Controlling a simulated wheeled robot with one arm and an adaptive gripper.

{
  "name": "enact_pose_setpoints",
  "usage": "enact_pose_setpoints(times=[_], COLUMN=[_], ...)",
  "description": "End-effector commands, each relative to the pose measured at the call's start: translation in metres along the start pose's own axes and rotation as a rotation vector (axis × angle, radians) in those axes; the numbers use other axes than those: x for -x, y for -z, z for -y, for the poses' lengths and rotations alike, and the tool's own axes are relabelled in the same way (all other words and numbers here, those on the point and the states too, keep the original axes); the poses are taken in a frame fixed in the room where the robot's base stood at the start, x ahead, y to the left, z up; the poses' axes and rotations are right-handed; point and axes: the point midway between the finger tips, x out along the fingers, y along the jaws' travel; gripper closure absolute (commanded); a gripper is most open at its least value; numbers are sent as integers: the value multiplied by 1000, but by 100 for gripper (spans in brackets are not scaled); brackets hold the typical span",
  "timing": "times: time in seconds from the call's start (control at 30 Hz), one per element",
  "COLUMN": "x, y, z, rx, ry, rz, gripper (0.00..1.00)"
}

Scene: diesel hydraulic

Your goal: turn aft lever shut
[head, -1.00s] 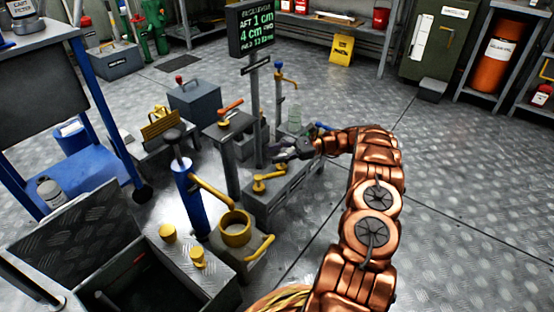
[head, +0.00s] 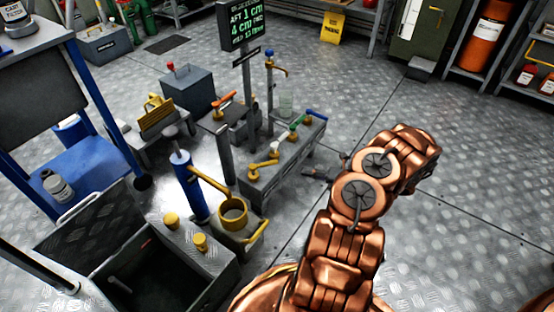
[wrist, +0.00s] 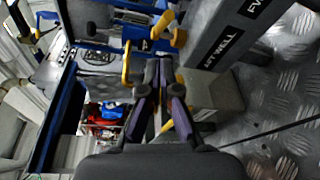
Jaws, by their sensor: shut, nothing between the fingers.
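A grey valve box (head: 282,165) stands on the floor in the head view with a row of levers on top. The nearest lever is yellow (head: 263,167); beyond it are white (head: 277,147), green (head: 296,128) and blue (head: 315,114) ones. In the wrist view the grey box carries an "AFT WELL" label (wrist: 222,48), with a yellow lever (wrist: 168,30) beside it. My gripper (head: 308,172) is low, just right of the box in the head view, apart from the levers. Its dark fingers (wrist: 160,68) are shut and empty in the wrist view.
A blue hand pump (head: 190,187) with a yellow handle and a yellow cup (head: 233,211) stand left of the box. A post carries a green-lit display (head: 242,25). An open grey bin (head: 150,270) is at front left. The floor to the right is clear.

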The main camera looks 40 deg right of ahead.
Motion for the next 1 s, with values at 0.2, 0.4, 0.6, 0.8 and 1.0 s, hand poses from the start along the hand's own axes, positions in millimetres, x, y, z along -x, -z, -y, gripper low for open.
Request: enact_pose_setpoints(times=[0.2, 0.4, 0.6, 0.8, 1.0], x=[7, 4, -18, -54, -88], y=[35, 44, 43, 40, 37], z=[-18, -19, -16, -14, -12], rx=[-364, -456, -456, -454, -451], ry=[25, 27, 25, 26, 27], rz=[85, 105, 100, 99, 99], gripper=[100, 100, 100, 100, 100])
